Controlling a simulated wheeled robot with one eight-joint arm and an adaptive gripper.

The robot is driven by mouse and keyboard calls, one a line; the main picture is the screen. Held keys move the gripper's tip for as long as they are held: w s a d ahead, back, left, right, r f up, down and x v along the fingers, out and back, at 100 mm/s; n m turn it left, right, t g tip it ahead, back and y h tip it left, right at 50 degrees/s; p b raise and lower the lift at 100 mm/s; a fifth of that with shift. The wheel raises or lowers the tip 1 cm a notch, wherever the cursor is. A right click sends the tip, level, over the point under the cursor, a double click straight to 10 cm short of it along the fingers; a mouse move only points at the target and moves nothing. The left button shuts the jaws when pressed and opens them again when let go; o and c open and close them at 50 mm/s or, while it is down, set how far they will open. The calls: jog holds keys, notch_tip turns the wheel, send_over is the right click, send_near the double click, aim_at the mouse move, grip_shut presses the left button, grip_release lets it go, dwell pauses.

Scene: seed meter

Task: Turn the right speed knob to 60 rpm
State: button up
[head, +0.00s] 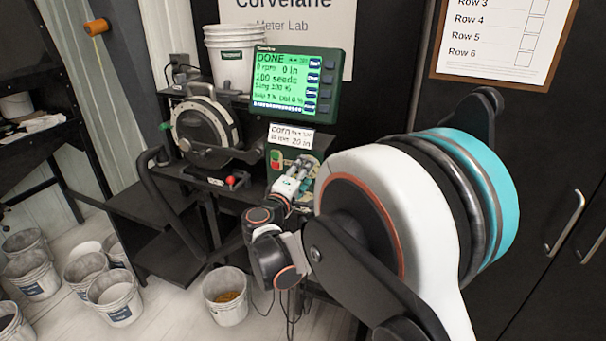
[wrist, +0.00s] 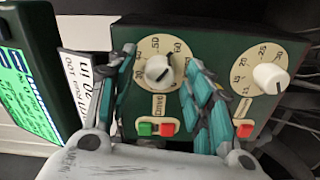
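A dark green control box (wrist: 218,50) carries two white knobs on cream dials. One knob (wrist: 158,68) is on the left in the wrist view, on a dial with marks including 50 and 60. The other knob (wrist: 270,78) is on the right, on a dial with marks including 20 and 25. My gripper (wrist: 163,58) has its fingers spread on either side of the left-hand knob; contact with it is unclear. In the head view, my gripper (head: 297,173) is at the box (head: 275,160) and hides much of its face. The knob's exact setting is hard to read.
A monitor (head: 318,80) above the box shows "DONE" and 0 rpm. A card (head: 291,137) reading "corn" stands below it. A round metal seed meter (head: 205,125) stands left. Several buckets are on the floor.

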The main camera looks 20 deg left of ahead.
jog(key=s, duration=1.2)
jog(key=shift+a, duration=0.45)
